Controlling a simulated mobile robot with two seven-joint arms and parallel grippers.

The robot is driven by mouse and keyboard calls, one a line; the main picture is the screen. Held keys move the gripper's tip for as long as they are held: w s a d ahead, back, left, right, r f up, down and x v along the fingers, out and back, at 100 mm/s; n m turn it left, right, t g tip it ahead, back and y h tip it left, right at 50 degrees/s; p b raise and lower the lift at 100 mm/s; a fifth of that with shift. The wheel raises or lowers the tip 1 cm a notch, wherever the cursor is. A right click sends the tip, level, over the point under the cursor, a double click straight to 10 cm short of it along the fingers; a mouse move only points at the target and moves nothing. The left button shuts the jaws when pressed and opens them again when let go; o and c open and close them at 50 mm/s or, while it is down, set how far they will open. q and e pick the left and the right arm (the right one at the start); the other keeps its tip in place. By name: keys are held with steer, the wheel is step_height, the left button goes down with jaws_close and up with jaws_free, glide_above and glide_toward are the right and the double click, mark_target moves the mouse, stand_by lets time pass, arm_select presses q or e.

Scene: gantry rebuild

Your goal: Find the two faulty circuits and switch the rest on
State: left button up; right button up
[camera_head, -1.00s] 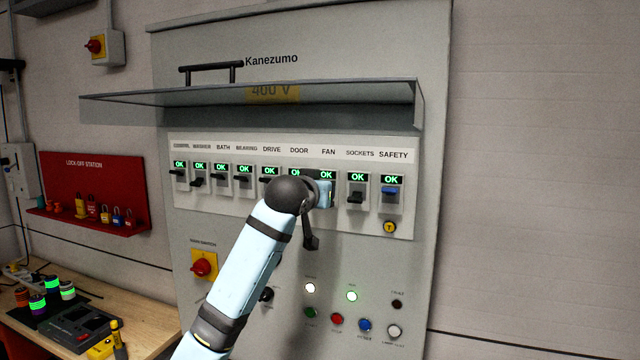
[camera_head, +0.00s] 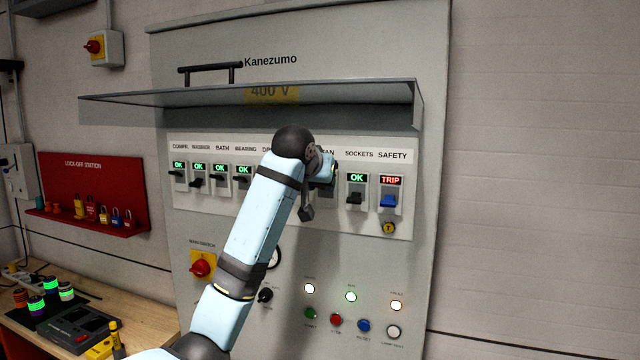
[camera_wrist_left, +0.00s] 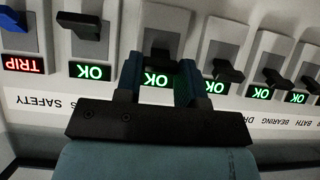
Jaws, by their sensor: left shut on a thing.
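The grey panel (camera_head: 340,60) carries a row of breakers under name labels. My left gripper (camera_head: 325,172) is at the FAN breaker, shut on its black lever (camera_wrist_left: 161,60), which shows between the fingers in the wrist view. The display (camera_wrist_left: 158,79) there reads OK. The SAFETY breaker has a blue lever (camera_head: 388,201), down, and its display (camera_head: 391,180) reads TRIP in red. The SOCKETS display (camera_head: 357,177) reads OK, as do COMPR., WASHER, BATH and BEARING. My arm hides DRIVE and DOOR in the head view. The right gripper is out of view.
A clear canopy (camera_head: 350,92) juts out just above the breakers. Below them are lamps and buttons, with the fault lamp (camera_head: 397,305) lit, and a red main switch (camera_head: 201,265). A lock-off station (camera_head: 95,175) and a bench (camera_head: 150,325) are at left.

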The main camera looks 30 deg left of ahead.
arm_select(q)
steer(key=o, duration=0.9)
steer(key=shift+o, duration=0.2)
steer(key=v, duration=1.3)
steer(key=shift+s+r, duration=0.25)
steer(key=shift+r, duration=0.05)
steer(key=shift+d, duration=0.1)
